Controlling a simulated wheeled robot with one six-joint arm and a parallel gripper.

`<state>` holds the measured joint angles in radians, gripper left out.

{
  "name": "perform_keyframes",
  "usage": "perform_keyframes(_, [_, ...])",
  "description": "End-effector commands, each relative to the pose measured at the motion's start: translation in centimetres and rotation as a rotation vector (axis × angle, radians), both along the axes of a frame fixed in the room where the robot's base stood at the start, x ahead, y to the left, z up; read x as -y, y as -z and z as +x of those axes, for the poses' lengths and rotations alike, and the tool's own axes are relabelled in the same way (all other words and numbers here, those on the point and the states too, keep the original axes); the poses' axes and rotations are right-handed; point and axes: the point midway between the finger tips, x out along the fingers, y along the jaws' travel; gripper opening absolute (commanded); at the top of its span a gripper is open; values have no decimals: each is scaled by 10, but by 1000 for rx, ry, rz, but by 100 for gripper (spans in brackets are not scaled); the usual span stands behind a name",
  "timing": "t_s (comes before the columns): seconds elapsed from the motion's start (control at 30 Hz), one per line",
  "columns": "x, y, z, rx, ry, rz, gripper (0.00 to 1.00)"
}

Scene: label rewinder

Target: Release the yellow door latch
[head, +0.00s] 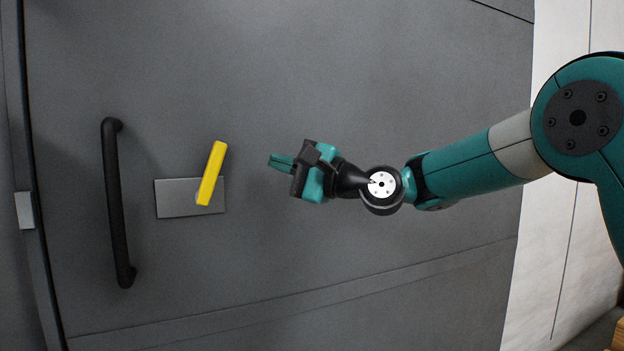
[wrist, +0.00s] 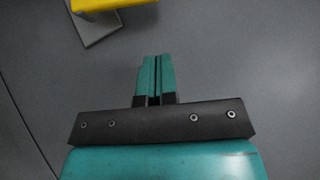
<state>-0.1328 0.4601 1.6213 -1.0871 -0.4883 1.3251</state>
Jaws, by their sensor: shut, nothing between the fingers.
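The yellow door latch (head: 212,172) is a bar on a light grey metal plate (head: 168,199), set on a dark grey door (head: 300,80). The bar stands close to upright, its top leaning right. My gripper (head: 272,161) is to the right of the latch, apart from it, with its fingertips pointing left. In the wrist view my gripper (wrist: 155,60) has its two teal fingers together with nothing between them. Part of the yellow latch (wrist: 105,3) and the grey plate (wrist: 100,27) show at the top left there, cut off by the frame.
A black vertical handle (head: 116,205) is on the door left of the latch. A small metal piece (head: 25,210) sits at the door's left edge. A pale wall (head: 565,250) is at the right. The door surface between gripper and latch is clear.

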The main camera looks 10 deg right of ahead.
Motion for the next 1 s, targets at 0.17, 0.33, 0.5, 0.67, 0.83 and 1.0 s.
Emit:
perform_keyframes(0.17, [30, 11, -17, -3, 2, 0, 0])
perform_keyframes(0.33, [46, 15, -27, -2, 0, -1, 0])
perform_keyframes(0.5, [51, 16, -30, -1, -1, 0, 0])
perform_keyframes(0.67, [51, 16, -30, -1, -1, 0, 0])
perform_keyframes(0.83, [47, 19, -36, 11, -2, -42, 0])
perform_keyframes(1.0, [25, 59, -93, 133, -55, -437, 0])
